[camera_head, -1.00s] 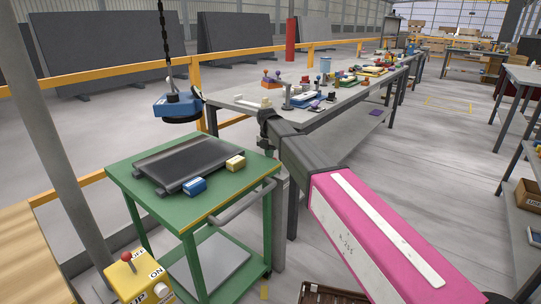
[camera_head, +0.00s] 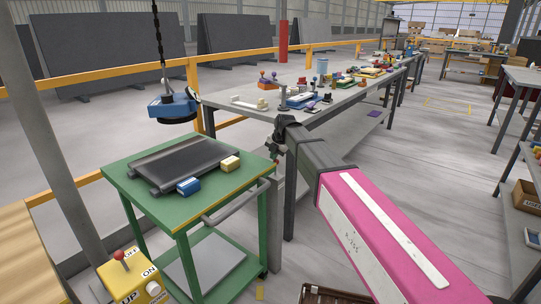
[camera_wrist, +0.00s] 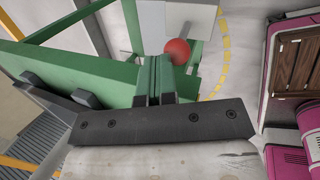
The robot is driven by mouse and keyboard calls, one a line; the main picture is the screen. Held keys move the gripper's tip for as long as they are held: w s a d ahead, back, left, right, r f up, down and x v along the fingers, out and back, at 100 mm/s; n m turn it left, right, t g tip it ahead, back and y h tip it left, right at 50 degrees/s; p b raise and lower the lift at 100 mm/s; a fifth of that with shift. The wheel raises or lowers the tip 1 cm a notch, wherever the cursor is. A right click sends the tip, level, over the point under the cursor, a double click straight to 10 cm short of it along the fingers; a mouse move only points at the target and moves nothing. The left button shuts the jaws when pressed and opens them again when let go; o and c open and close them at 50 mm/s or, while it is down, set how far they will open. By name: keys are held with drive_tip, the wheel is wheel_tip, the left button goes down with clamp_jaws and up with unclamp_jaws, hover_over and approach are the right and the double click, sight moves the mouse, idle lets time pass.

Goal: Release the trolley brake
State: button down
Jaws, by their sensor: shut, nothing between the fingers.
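The green trolley (camera_head: 133,186) stands at left centre, with a grey push handle (camera_head: 236,203) on its near right side. A red ball knob (camera_wrist: 177,51) shows in the wrist view beside the tips of my gripper (camera_wrist: 157,60). The knob looks to be on a lever by the trolley's green frame; its stem is mostly hidden, and I cannot tell whether the fingers touch it. My gripper is shut and empty. In the head view my gripper (camera_head: 276,150) is low at the trolley's far right corner, partly hidden by my wrist.
A dark slab (camera_head: 185,160), a blue block (camera_head: 189,186) and a yellow block (camera_head: 230,163) lie on the trolley. A blue lifting device (camera_head: 174,106) hangs above on a chain. A cluttered workbench (camera_head: 225,101) stands behind my arm. A yellow control box (camera_head: 130,281) is at lower left.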

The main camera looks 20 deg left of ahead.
drive_tip(key=shift+s+d, duration=0.25)
drive_tip(key=shift+d, duration=0.15)
drive_tip(key=shift+s+d+f, duration=0.1)
drive_tip(key=shift+s+d, duration=0.15)
drive_tip(key=shift+d, duration=0.35)
drive_tip(key=shift+s+d+f, duration=0.2)
drive_tip(key=shift+d, duration=0.4)
drive_tip(key=shift+s+d+f, duration=0.2)
drive_tip(key=shift+d, duration=0.35)
idle(0.6)
drive_tip(key=shift+r, duration=0.75)
drive_tip(key=shift+r, duration=0.1)
